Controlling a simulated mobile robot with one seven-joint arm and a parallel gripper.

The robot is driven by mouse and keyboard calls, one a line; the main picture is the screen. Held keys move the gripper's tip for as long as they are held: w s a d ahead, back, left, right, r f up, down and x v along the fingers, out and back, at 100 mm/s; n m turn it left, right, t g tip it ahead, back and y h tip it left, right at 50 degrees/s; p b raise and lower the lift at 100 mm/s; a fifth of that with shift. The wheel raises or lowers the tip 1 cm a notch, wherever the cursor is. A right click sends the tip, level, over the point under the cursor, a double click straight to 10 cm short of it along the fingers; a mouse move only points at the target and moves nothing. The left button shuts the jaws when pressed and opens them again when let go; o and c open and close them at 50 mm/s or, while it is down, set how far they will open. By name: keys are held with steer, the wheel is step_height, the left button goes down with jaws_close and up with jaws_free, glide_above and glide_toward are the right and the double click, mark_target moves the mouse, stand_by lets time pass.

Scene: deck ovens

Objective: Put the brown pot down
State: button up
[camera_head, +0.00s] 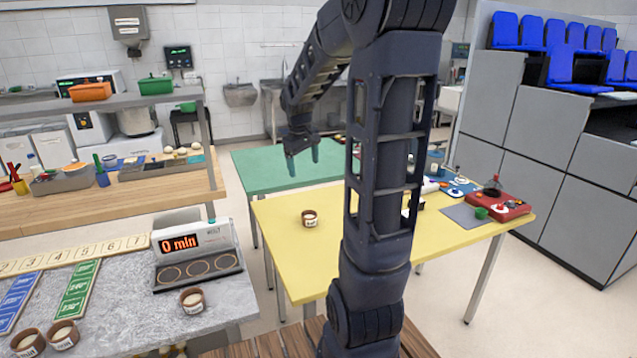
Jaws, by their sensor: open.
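A small brown pot (309,219) with a pale label and pale contents stands upright on the yellow table (290,262), near its left side. My gripper (303,164) is open, its fingers pointing down, with nothing seen between them. It appears above the pot in the picture, against the green table (262,178), and is apart from the pot. A similar brown pot (192,300) stands on the grey counter in front of the timer. Two more brown pots, a right one (63,335) and a left one (28,342), stand at the counter's front left.
A timer box (195,250) reading "0 min" stands on the grey counter (140,318), beside a numbered strip (75,252) and coloured cards.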

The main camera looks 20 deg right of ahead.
steer(key=s+a+r+m+t, duration=0.1)
steer(key=s+a+r+m, duration=0.1)
steer(key=s, duration=0.9)
steer(key=s+a+r+m+t+y, duration=0.1)
steer(key=s+a+r+m+t, duration=0.1)
steer(key=s, duration=1)
steer(key=shift+a+r+m, duration=0.2)
steer(key=shift+a+m, duration=0.05)
steer(key=shift+m, duration=0.15)
steer(key=shift+o, duration=0.5)
steer(key=shift+w, duration=0.1)
